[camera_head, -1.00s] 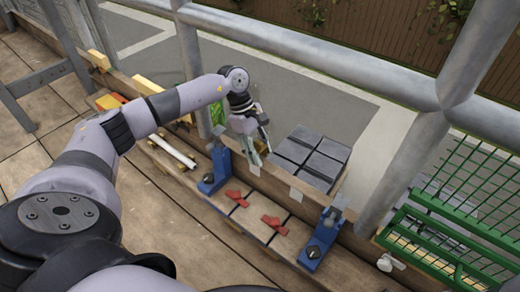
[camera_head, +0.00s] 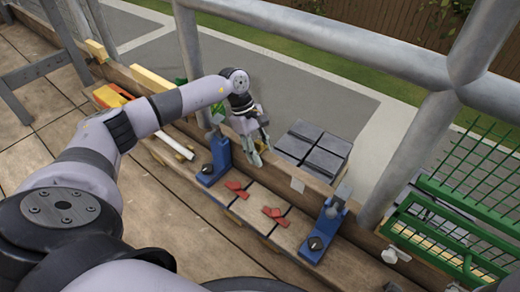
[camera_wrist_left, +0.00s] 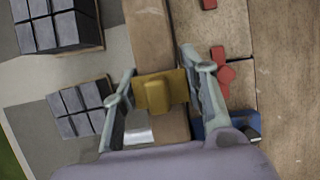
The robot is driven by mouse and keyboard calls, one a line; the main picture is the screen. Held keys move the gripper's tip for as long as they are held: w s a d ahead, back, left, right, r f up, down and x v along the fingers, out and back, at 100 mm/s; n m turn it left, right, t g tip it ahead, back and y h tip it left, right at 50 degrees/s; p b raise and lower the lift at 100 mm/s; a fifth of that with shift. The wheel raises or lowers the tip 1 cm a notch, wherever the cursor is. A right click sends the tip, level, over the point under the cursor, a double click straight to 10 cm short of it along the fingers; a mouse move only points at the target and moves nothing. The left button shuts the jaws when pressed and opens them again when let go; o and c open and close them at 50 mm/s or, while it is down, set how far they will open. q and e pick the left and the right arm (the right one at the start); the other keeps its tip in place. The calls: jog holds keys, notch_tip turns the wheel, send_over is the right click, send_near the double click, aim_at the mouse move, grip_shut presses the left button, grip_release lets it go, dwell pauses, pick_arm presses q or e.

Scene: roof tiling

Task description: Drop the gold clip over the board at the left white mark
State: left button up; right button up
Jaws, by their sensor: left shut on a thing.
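The gold clip (camera_wrist_left: 157,92) is between the two fingers of my left gripper (camera_wrist_left: 158,72) in the left wrist view. In the head view my left gripper (camera_head: 259,152) is by the wooden board (camera_head: 316,189), between the two blue clamps (camera_head: 217,163). In the left wrist view the clip overlaps the board (camera_wrist_left: 150,32); I cannot tell whether it touches it. A pale patch (camera_wrist_left: 138,127), perhaps the left white mark, lies beside the clip, partly framed by the fingers. Another white mark (camera_head: 297,185) is farther right on the board. My right gripper is not in view.
Red pieces (camera_head: 274,213) lie on the tiles in front of the board. Stacked dark tiles (camera_head: 315,148) stand behind it. A blue clamp (camera_head: 322,236) and a green mesh rack (camera_head: 445,225) are to the right. Thick grey rails cross behind.

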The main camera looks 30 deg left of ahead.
pick_arm(q)
jog(key=o, duration=1.2)
jog(key=shift+o, duration=0.2)
jog(key=v, duration=1.2)
